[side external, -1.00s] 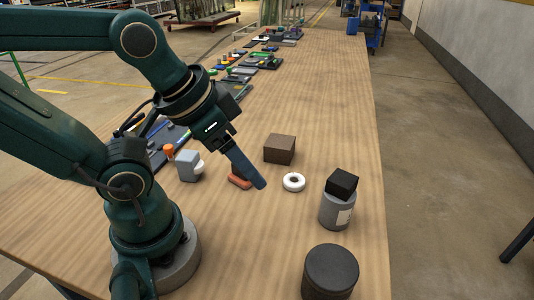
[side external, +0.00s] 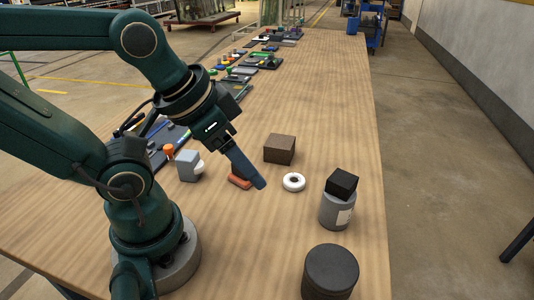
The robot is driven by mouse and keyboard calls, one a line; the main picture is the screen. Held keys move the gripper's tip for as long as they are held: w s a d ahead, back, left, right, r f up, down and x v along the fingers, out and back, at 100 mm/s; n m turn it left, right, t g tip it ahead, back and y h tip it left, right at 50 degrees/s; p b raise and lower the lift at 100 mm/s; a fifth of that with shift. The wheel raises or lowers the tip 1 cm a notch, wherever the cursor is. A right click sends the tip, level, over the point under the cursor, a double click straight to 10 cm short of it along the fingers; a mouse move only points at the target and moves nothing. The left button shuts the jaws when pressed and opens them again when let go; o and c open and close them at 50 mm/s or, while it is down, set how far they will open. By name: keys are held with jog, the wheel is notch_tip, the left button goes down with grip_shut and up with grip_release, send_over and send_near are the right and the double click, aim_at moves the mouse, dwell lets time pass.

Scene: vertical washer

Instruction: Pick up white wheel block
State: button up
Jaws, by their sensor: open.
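I cannot tell for sure which of these is the white wheel block. My gripper (side external: 259,184) points down and to the right, its blue-grey fingers just left of the white ring and apart from it in the picture. It is open, seen nearly edge-on, with nothing visible held in it.
An orange-red piece (side external: 239,181) is partly hidden behind my fingers. A brown block (side external: 279,149) stands behind the ring. A black cube (side external: 342,183) sits on a grey can (side external: 336,211) to the right. A dark cylinder (side external: 330,270) is at the front.

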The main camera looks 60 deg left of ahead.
jog(key=o, duration=0.4)
jog(key=shift+s, duration=0.1)
jog(key=m+g+y, duration=0.7)
jog(key=g+y, duration=0.1)
jog(key=g, duration=0.5)
send_near(196, 156)
jog(key=s+a, duration=0.2)
jog(key=f+g, duration=0.1)
jog(key=a+f+g, duration=0.1)
jog(key=s+a+f, duration=0.1)
jog(key=f, duration=0.1)
jog(key=shift+m+g+y, duration=0.3)
jog(key=shift+m+g, duration=0.1)
jog(key=shift+s+a+f, duration=0.2)
jog(key=shift+s+f, duration=0.15)
jog(key=shift+s, duration=0.1)
jog(key=shift+x, duration=2.25)
